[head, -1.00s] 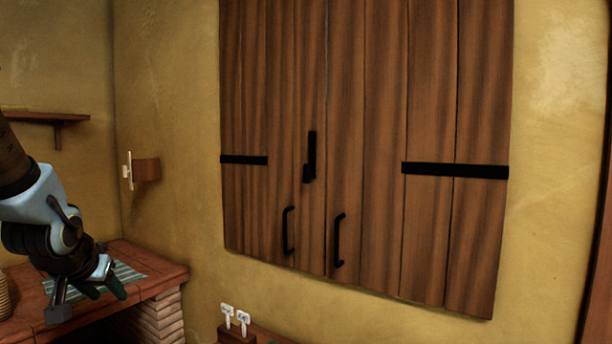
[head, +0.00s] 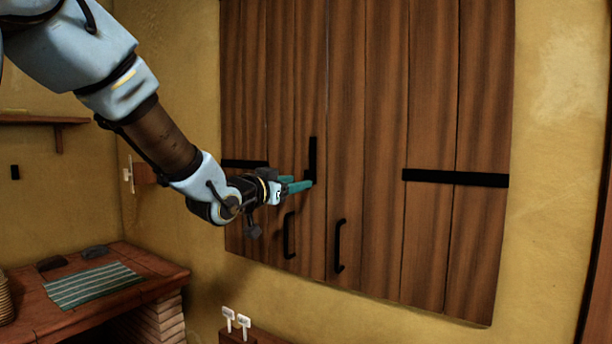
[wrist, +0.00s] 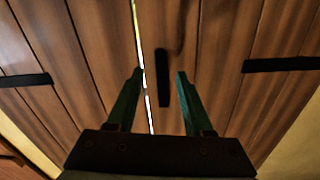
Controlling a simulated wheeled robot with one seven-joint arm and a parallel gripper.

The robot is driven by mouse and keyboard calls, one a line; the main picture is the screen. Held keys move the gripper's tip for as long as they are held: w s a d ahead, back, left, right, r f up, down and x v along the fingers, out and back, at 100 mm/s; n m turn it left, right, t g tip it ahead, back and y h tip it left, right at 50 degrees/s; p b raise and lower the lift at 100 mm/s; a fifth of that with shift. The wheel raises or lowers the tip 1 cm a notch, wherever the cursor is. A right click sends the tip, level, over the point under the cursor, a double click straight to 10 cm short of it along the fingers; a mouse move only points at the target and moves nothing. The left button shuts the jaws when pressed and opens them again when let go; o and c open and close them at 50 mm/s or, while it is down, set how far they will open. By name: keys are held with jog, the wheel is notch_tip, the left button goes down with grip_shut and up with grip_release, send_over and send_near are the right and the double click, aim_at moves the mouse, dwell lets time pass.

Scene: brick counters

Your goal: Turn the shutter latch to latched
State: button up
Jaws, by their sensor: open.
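The shutter latch is a black upright bar (head: 313,154) on the closed-looking wooden shutters (head: 385,120), above the two pull handles. My gripper (head: 305,184) is at the latch's lower end in the head view, with its green fingers pointing at the shutter. In the wrist view the fingers (wrist: 159,73) are apart, and a black bar (wrist: 163,78), which looks like the latch, shows between them. The gripper is open. The lower part of the latch is partly hidden by the fingers in the head view. I cannot tell whether either finger touches it.
Two black handles (head: 289,235) (head: 340,246) stand out from the shutters just below my gripper. Black straps (head: 455,178) cross the boards at the sides. A bright seam (wrist: 142,60) runs between boards. A brick counter (head: 160,270) with a striped cloth is at lower left.

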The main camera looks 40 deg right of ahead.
aim_at(310, 163)
jog(key=shift+p+x, duration=0.85)
jog(key=shift+x, duration=1.8)
jog(key=shift+c, duration=0.4)
grip_shut()
